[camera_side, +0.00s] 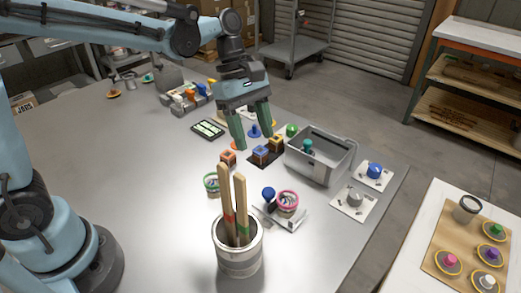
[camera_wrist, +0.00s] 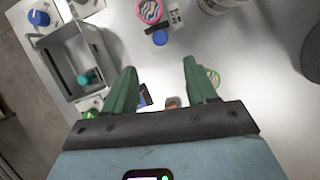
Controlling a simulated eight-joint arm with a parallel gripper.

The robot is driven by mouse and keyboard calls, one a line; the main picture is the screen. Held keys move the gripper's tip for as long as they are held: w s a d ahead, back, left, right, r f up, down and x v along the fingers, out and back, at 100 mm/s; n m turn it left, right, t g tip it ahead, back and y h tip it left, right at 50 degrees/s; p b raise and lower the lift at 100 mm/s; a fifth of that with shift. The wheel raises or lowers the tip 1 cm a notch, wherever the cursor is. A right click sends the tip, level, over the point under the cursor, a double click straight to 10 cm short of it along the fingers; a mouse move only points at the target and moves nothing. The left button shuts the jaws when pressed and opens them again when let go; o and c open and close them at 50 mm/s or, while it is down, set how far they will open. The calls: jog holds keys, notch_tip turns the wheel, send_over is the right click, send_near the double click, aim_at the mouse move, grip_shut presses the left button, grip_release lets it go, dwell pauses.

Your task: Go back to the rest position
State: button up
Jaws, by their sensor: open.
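My gripper (camera_side: 254,140) hangs over the work table (camera_side: 150,190), with its green fingers pointing down and apart. In the wrist view the two fingers (camera_wrist: 160,68) are spread with nothing held between them. Below and around the fingertips are small blocks: an orange-topped block (camera_side: 228,158), a blue-topped block (camera_side: 261,155) and a yellowish one (camera_side: 276,144). The last two stand by a dark holder. I cannot tell how high the fingertips are above them. The lower parts of the blocks are partly hidden in the wrist view.
A grey bin (camera_side: 334,158) stands right of my gripper. A can (camera_side: 239,263) with tall wooden sticks (camera_side: 226,195) stands in front. A pink-rimmed jar (camera_side: 287,201) and a green-rimmed jar (camera_side: 211,183) are nearby. The left table area is clear.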

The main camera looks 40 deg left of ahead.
jog(key=s+a+m+t+y, duration=0.4)
jog(key=s+a+m+t, duration=0.4)
jog(key=m, duration=0.7)
jog(key=shift+a+m+y, duration=0.3)
jog(key=shift+a+m, duration=0.1)
jog(key=shift+a, duration=0.6)
